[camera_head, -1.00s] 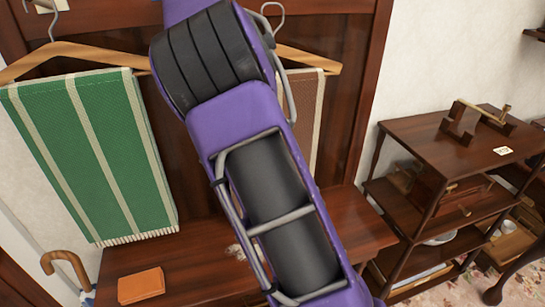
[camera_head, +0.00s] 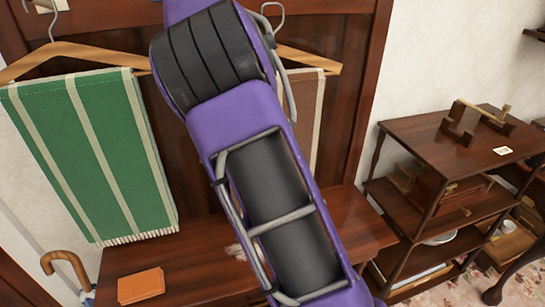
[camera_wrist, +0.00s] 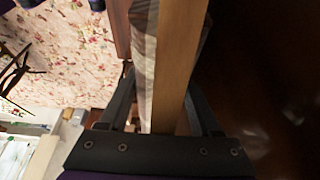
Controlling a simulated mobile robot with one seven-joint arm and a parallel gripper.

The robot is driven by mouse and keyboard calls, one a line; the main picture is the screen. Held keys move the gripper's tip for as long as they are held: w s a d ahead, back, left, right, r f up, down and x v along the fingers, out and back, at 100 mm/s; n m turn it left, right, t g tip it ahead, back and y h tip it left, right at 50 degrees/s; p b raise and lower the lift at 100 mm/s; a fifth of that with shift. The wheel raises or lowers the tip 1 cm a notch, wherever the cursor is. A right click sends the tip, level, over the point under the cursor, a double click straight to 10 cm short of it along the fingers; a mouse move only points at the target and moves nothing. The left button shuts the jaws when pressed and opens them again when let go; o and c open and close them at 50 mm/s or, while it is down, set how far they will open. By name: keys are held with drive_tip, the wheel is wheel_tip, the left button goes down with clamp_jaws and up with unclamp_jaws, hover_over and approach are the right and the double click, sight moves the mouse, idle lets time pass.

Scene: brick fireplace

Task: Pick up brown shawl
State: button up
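The brown shawl (camera_head: 319,105) hangs with a pale stripe from a wooden hanger (camera_head: 310,60), right of the green one; my purple arm hides much of it. In the wrist view, a tan wooden bar (camera_wrist: 172,60), apparently part of the hanger, runs between the fingers of my gripper (camera_wrist: 160,100). Pale, striped cloth (camera_wrist: 145,55) shows beside the bar. The fingers stand apart on either side, and I see no clear grip; the fingertips are partly hidden. My gripper is hidden in the head view.
A green striped shawl (camera_head: 95,150) hangs at left. Below is a wooden bench (camera_head: 200,268) with an orange-brown wallet-like item (camera_head: 141,286). A cane handle (camera_head: 65,265) stands at far left. A wooden shelf unit (camera_head: 450,155) stands at right.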

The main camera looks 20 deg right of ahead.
clamp_jaws()
drive_tip(key=shift+r, duration=0.15)
